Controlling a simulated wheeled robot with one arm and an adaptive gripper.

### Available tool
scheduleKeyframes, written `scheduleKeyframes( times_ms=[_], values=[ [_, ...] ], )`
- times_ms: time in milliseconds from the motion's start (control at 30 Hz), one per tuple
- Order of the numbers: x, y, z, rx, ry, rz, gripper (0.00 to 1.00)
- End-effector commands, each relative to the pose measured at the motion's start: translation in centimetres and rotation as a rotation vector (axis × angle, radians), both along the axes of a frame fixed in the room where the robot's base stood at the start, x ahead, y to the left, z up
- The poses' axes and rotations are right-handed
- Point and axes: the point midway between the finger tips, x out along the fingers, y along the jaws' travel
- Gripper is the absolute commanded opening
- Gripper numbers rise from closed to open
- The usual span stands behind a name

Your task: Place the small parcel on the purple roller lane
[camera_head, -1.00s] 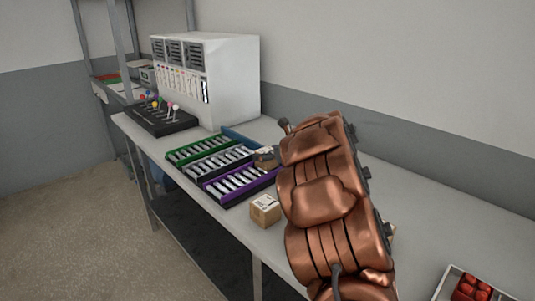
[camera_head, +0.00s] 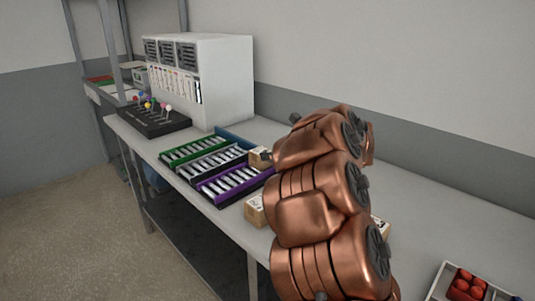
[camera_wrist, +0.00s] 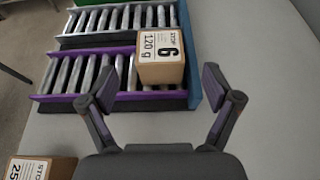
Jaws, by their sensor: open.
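In the head view my arm hides the gripper. The purple lane (camera_head: 215,197) is the nearest of three lanes there.
A larger parcel (camera_head: 254,212) stands in front of the purple lane; it shows at lower left in the wrist view (camera_wrist: 40,169). Another box (camera_head: 380,228) is partly behind my arm. A blue strip (camera_wrist: 195,60) borders the lane ends. Bare table lies right of it.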

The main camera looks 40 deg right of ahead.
Motion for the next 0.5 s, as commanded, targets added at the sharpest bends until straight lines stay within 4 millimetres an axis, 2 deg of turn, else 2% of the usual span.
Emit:
scheduleKeyframes(
  times_ms=[200, 500],
  values=[
    [-2.9, -0.5, 1.2, -0.001, 0.000, -0.004, 0.89],
    [-4.3, -0.6, 1.9, -0.001, -0.001, 0.000, 0.89]
  ],
)
